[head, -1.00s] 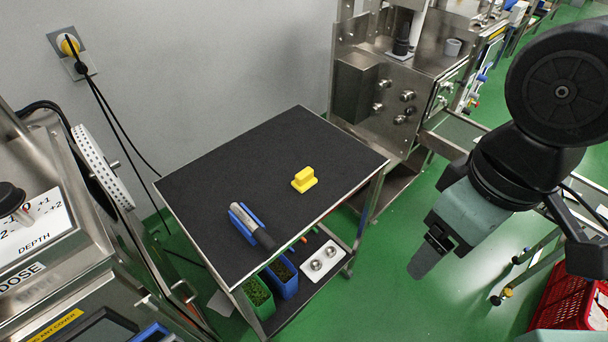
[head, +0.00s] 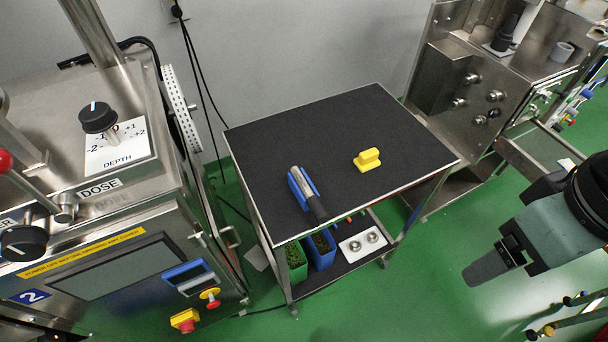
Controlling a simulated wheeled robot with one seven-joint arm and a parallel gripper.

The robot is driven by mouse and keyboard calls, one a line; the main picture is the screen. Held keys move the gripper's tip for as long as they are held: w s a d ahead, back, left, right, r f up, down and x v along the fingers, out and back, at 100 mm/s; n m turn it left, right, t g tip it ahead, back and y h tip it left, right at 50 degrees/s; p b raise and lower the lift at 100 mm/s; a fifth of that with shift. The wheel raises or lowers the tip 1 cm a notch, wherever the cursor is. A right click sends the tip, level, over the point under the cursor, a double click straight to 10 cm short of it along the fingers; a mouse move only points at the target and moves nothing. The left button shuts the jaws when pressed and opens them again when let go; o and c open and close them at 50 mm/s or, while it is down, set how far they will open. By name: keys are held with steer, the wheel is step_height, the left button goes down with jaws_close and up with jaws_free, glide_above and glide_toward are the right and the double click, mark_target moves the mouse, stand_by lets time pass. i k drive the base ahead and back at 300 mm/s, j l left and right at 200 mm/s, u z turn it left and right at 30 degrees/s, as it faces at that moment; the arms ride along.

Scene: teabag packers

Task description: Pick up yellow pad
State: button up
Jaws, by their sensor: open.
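The yellow pad (head: 367,159) is a small block with a raised upright grip on a flat base. It sits on the black top of a metal cart (head: 300,125), right of the middle. My gripper (head: 482,272) is at the lower right of the head view, over the green floor and right of the cart. It is apart from the pad and holds nothing that I can see. Its fingers are seen side-on, so the gap between them is hidden.
Steel machines stand left (head: 120,220) and right (head: 440,75) of the cart. The lower shelf holds bins and a white plate (head: 364,246). Green floor is clear before the cart.

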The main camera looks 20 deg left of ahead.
mark_target(367, 160)
steer(key=j+u, duration=0.15)
steer(key=u, duration=0.25)
steer(key=i+j+u, duration=0.1)
steer(key=u, duration=0.25)
steer(key=i+j+u, duration=0.1)
steer(key=u, duration=0.3)
steer(key=i+u, duration=0.1)
steer(key=u, duration=0.25)
